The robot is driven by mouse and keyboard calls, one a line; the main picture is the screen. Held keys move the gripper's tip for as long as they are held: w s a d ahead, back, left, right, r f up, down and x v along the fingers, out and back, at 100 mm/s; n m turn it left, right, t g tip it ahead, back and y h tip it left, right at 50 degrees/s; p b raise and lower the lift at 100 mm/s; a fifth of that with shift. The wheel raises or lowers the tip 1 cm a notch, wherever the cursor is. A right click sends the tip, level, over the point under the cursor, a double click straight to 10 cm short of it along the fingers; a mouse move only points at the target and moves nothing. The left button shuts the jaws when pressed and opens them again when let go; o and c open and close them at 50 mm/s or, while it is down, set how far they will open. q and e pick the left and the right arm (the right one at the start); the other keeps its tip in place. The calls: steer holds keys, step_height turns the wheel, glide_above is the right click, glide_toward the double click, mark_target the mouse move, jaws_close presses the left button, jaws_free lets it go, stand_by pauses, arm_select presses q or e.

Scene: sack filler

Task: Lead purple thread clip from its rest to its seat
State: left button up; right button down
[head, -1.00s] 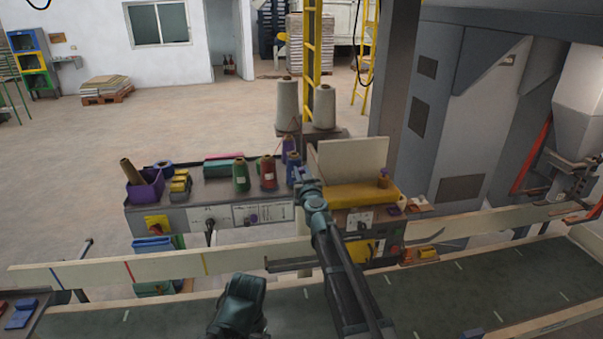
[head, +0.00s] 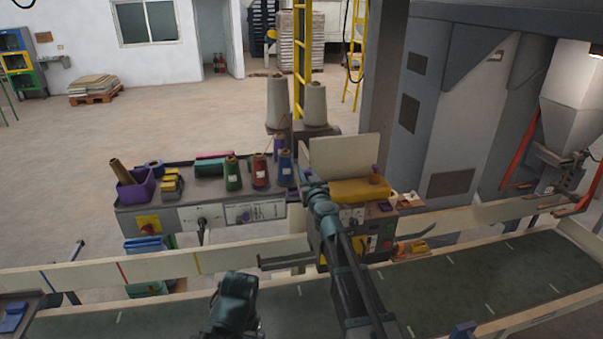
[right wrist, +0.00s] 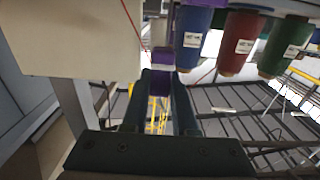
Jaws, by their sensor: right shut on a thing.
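My right gripper (head: 303,178) reaches over the bench between the blue thread cone and the yellow-topped machine. In the right wrist view my right gripper (right wrist: 160,88) is shut on a small purple block, which I take for the purple thread clip (right wrist: 161,62). The clip sits at the fingertips, and thin red thread lines show near it. In the head view the clip is not clear behind my arm. The clip's rest and seat cannot be told for sure. A dark teal part of my left arm (head: 234,300) shows at the bottom; its fingers cannot be made out.
Blue (head: 285,168), red (head: 260,171) and green (head: 233,173) thread cones stand close left of my right gripper. A cream panel (head: 345,155) rises behind the yellow machine top (head: 358,191) to its right. The conveyor belt (head: 450,285) runs in front.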

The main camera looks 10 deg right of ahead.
steer(key=shift+s+d+f, duration=0.1)
steer(key=shift+s+d, duration=0.35)
steer(key=shift+d, duration=0.05)
steer(key=shift+s+d+f+b, duration=1.05)
steer(key=shift+d+f+b, duration=0.05)
steer(key=shift+f+b, duration=0.25)
steer(key=shift+s+d+f+b, duration=1)
steer(key=shift+d+f+b, duration=0.1)
steer(key=shift+f+b, duration=0.15)
steer(key=shift+w+f+b, duration=0.1)
steer(key=shift+f+b, duration=2.1)
steer(key=shift+b, duration=0.1)
